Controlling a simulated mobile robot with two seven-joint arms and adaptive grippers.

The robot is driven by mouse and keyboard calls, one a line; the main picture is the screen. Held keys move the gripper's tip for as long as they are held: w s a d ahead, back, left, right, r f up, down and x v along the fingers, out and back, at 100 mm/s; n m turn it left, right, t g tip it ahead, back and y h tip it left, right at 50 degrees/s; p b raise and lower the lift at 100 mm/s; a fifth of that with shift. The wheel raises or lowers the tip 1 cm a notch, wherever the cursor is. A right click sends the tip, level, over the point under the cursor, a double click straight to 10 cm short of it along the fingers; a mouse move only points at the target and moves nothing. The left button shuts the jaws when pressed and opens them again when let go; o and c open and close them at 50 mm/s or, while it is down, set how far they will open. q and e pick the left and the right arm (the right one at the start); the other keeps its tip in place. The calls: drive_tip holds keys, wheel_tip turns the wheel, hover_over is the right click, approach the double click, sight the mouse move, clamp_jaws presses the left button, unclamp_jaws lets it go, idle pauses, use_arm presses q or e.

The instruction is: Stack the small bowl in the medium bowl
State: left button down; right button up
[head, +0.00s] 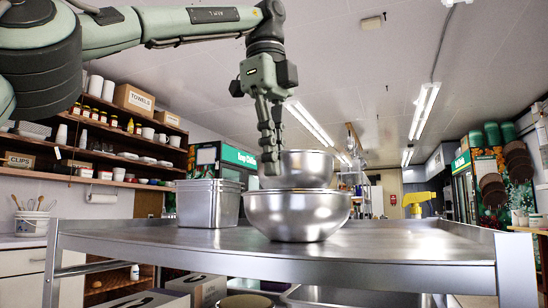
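The medium bowl (298,216) is shiny steel and stands upright on the steel table (400,245). The small bowl (308,168), also steel, shows above the medium bowl's rim, roughly upright. Its bottom is hidden by that rim, so I cannot tell whether the two touch. My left gripper (271,165) points down at the small bowl's left side, with its fingers close together at the wall. It appears shut on that wall, holding the bowl up; the exact contact is hard to see. My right gripper is not in view.
A square steel container (208,203) stands on the table just left of the bowls. Shelves (110,128) line the left wall. Boxes (200,288) sit below the table.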

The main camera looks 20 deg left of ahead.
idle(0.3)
use_arm(q)
drive_tip(key=c, duration=1.6)
unclamp_jaws()
drive_tip(key=shift+c, duration=0.2)
